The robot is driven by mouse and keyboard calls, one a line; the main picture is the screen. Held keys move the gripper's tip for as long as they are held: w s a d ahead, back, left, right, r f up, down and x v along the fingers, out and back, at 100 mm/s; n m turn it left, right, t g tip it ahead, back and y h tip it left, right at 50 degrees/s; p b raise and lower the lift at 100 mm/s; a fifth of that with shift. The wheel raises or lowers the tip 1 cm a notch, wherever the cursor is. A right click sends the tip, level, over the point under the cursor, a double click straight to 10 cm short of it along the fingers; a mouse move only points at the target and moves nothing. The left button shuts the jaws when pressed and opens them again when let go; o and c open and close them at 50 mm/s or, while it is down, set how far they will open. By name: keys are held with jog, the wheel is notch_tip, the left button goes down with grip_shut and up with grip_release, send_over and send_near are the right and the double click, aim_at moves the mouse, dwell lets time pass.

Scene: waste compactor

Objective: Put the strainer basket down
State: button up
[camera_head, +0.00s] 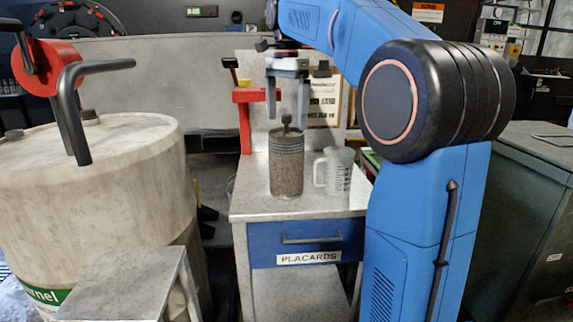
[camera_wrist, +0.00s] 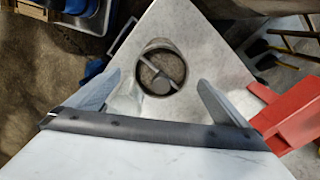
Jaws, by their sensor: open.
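The strainer basket (camera_head: 287,165) is a grey mesh cylinder with a knob on top. It stands upright on the grey top of a small cabinet (camera_head: 245,208). In the wrist view the basket (camera_wrist: 160,66) shows from above as a round rim with a crossbar. My gripper (camera_head: 288,113) points down over the basket. In the wrist view the open fingers (camera_wrist: 155,95) lie left and right of the basket.
A clear measuring jug (camera_head: 339,171) stands close to the basket's right. A red stand (camera_head: 245,118) rises behind left. A large drum (camera_head: 120,165) with a red valve is at the left. The cabinet's front left top is clear. A drawer marked PLACARDS (camera_head: 308,243) is below.

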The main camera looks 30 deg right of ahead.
aim_at(286, 145)
notch_tip(286, 145, down, 10)
jog(key=shift+w+r, duration=0.1)
dwell(0.5)
jog(key=shift+c, duration=0.3)
jog(key=c, duration=2)
jog(key=shift+r, duration=0.1)
